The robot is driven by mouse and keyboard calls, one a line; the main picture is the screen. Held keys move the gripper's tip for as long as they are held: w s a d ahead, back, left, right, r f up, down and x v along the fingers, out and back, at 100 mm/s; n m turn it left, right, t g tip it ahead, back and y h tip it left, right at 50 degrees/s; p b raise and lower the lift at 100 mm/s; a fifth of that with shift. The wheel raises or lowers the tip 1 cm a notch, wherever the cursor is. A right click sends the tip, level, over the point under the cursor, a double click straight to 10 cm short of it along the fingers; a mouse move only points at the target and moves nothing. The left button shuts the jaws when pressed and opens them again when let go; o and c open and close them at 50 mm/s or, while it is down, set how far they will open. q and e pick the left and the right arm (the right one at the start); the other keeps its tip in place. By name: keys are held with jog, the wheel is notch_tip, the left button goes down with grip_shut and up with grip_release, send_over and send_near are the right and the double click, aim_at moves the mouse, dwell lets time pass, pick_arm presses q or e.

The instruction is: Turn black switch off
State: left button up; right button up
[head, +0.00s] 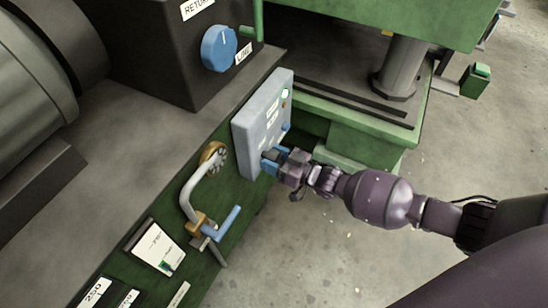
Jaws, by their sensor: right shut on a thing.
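A grey control box (262,122) is fixed to the side of the green machine, with labels, a small white light and a blue knob on its face. My right gripper (270,160) has its blue fingers at the lower part of this face, shut on a small part there. The fingers hide that part, so the black switch itself and its position cannot be made out. My left gripper is outside the view.
A bent grey pipe (187,195) with a blue lever handle (228,222) sticks out left of the box. A large blue dial (219,48) sits on a dark housing above. A green press frame (365,140) stands behind. Bare concrete floor (330,260) lies below my right arm.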

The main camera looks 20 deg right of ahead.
jog(key=n, duration=0.3)
jog(key=shift+n+p, duration=0.3)
jog(key=n, duration=0.4)
jog(key=shift+d+n, duration=0.1)
jog(key=shift+n, duration=0.2)
jog(key=n, duration=0.4)
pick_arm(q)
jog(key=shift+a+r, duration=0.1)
pick_arm(e)
jog(key=shift+n, duration=1.2)
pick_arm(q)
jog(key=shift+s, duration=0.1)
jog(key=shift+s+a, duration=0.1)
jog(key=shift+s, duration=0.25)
pick_arm(e)
jog(key=o, duration=0.9)
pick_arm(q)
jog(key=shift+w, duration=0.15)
